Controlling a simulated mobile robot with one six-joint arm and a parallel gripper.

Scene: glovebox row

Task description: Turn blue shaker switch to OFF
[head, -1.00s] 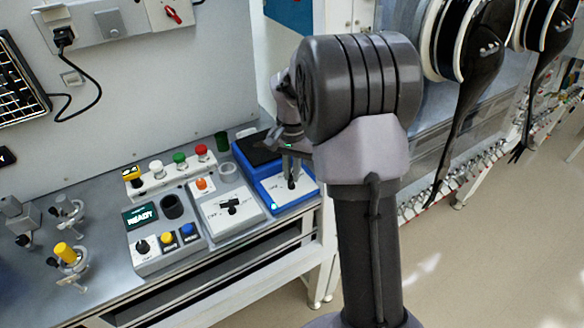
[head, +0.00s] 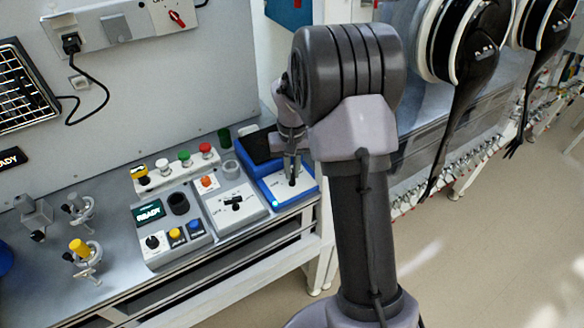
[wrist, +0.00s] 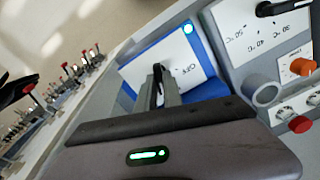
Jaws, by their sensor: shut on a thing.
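The blue shaker (head: 262,150) stands at the right end of the bench, with a dark platform at the back and a white sloped panel (head: 302,183) in front. Its dark switch (wrist: 157,71) stands up from the panel in the wrist view. A marking that looks like OFF is printed beside it. My gripper (head: 292,178) points down over the panel, and its fingers are shut on the switch; they also show in the wrist view (wrist: 160,90). The fingers hide part of the switch, so its exact setting cannot be told. A cyan light (head: 275,203) glows at the panel's front left corner.
Further left is a READY control box (head: 150,212) with coloured buttons. Black gloves (head: 472,75) hang at the right. The floor at right is clear.

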